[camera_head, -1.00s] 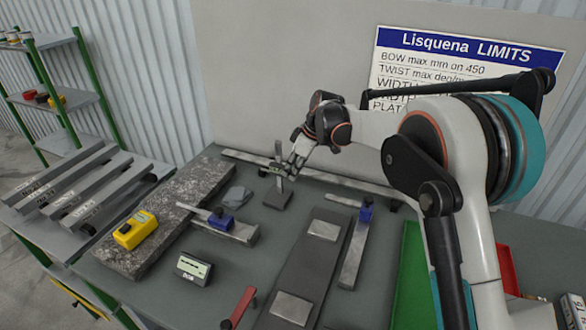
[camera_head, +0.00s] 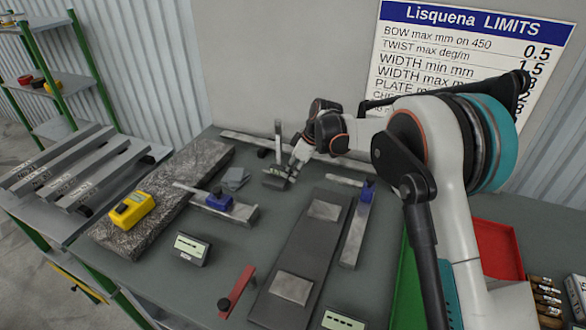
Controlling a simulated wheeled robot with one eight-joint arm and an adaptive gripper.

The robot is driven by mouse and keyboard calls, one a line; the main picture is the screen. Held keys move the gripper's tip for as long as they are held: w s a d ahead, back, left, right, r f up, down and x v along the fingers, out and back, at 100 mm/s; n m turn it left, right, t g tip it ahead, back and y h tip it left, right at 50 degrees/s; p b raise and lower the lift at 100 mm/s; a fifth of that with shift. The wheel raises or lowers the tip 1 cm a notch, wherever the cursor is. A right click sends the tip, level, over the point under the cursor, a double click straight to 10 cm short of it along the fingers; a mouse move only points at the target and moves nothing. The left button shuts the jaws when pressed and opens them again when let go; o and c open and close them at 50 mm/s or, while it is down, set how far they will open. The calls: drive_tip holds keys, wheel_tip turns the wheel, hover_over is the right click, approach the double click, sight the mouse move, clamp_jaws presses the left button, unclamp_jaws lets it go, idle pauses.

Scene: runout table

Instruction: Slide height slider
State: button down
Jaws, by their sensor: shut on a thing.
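A small height gauge stands near the back of the table, with an upright grey post (camera_head: 278,140) on a dark block base (camera_head: 274,183). My gripper (camera_head: 288,173) reaches in from the right, low beside the post and close above the base. It is shut on the height slider (camera_head: 277,171), which shows only as a small grey piece near the foot of the post. My fingers partly hide it, and its exact contact with them is too small to make out.
Left of the gauge lie grey pads (camera_head: 236,178), a caliper (camera_head: 218,203) and a stone slab (camera_head: 190,180) with a yellow device (camera_head: 132,210). A long rail runs behind.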

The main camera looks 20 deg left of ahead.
drive_tip(key=c, duration=1.5)
unclamp_jaws()
drive_tip(key=shift+f, duration=0.2)
drive_tip(key=shift+r, duration=0.1)
drive_tip(key=v, duration=1.2)
